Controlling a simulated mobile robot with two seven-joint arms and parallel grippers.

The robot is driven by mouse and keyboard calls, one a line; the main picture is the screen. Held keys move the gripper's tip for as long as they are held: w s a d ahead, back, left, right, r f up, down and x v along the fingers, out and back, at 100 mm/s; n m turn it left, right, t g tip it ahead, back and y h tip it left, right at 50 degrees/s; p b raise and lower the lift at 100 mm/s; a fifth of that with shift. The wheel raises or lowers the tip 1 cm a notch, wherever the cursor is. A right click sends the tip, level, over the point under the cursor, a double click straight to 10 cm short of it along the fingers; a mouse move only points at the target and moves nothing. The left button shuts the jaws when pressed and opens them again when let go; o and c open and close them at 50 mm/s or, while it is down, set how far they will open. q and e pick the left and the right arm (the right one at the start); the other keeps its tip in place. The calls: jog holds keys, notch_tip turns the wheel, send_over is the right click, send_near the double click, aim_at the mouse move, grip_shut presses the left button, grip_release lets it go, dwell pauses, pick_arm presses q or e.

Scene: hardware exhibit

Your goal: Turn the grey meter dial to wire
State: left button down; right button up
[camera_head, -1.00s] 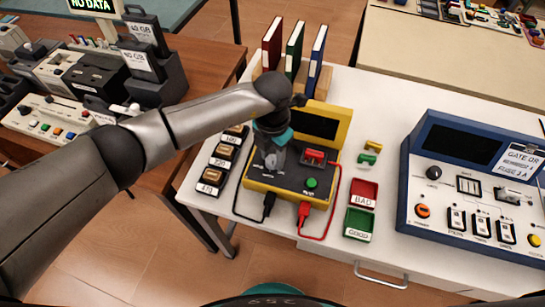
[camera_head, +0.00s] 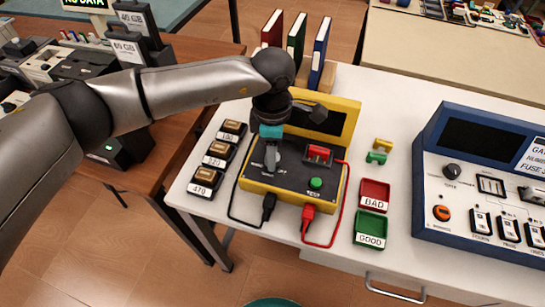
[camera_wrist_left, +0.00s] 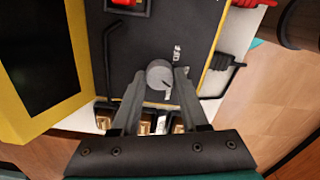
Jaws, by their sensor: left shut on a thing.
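The yellow and black meter box (camera_head: 325,197) stands on the white table, with a dark screen at its back. The grey round dial (camera_wrist_left: 158,73) is on its black top panel in the left wrist view, with small white labels beside it that I cannot read. My left gripper (camera_head: 270,166) points down onto the left part of the panel and covers most of the dial in the head view. In the left wrist view its fingers (camera_wrist_left: 160,84) are on either side of the dial, shut on it. My right gripper is not in view.
A green button (camera_head: 316,183) and a red part (camera_head: 318,153) sit on the panel near my gripper. Black and red leads plug into the front. Labelled blocks (camera_head: 214,163) stand left, red (camera_head: 374,193) and green (camera_head: 370,229) trays right. Books stand behind.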

pick_arm(q)
jog(key=shift+m+b, duration=1)
jog(key=shift+m, duration=0.4)
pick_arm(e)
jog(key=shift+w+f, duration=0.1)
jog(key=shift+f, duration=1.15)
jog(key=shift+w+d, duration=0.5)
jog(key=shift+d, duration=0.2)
pick_arm(q)
jog(key=shift+c, duration=2.1)
grip_release()
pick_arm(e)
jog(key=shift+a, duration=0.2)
pick_arm(q)
jog(key=shift+r, duration=0.1)
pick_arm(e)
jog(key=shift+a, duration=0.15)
pick_arm(q)
notch_tip(320, 180, up, 15)
jog(key=p, duration=0.1)
jog(key=shift+p, duration=0.35)
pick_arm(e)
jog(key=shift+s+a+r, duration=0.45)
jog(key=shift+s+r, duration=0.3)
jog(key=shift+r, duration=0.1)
